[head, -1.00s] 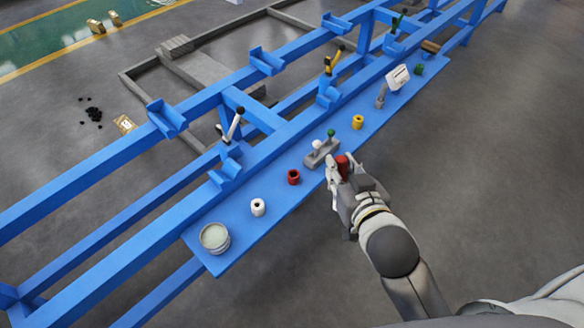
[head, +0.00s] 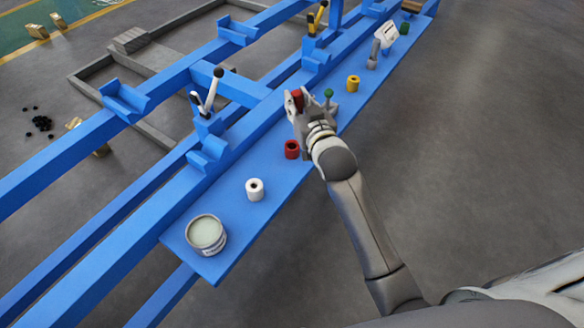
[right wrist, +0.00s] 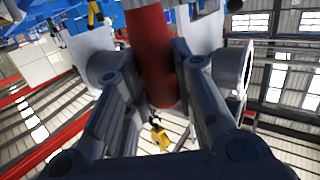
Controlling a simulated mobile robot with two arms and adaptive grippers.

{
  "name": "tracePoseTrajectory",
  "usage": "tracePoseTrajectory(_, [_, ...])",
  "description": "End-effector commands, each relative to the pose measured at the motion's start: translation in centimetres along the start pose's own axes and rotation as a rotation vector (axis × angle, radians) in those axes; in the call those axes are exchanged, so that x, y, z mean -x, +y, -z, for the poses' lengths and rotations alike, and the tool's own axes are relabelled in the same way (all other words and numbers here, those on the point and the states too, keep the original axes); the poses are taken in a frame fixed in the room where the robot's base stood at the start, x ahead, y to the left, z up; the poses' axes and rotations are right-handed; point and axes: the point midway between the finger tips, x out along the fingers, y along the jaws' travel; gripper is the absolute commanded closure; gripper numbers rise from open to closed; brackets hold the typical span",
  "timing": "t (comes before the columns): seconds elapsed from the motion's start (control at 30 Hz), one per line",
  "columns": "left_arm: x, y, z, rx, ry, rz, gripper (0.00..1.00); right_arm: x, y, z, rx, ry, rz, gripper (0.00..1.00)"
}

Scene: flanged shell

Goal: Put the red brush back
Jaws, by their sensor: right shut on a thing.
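My right gripper (head: 294,100) is shut on the red brush (head: 297,99), seen in the head view as a short red piece between the fingers. In the right wrist view the brush (right wrist: 152,60) is a dark red cylinder between both fingers (right wrist: 155,80); its far end is cut off by the frame. The gripper is above the blue shelf, just beyond the small red cup (head: 292,149), which stands open at the top. Whether the brush touches anything below is hidden. My left gripper is not in view.
Blue beams run behind the shelf.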

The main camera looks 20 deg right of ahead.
Motion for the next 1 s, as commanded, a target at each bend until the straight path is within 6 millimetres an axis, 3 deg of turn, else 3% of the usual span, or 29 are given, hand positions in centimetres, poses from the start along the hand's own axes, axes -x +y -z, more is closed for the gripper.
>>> tracePoseTrajectory(0.03, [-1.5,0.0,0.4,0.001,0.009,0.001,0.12,-1.3,0.1,-1.9,-0.003,0.017,0.000,1.00])
tracePoseTrajectory(0.33, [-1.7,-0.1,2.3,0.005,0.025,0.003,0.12,-5.1,0.3,-3.7,-0.009,0.078,0.001,1.00])
tracePoseTrajectory(0.77, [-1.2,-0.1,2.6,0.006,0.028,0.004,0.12,-5.6,0.3,-3.6,-0.011,0.087,0.001,1.00])
tracePoseTrajectory(1.0, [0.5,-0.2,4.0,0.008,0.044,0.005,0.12,-5.8,0.3,-6.9,-0.011,0.082,0.001,1.00])
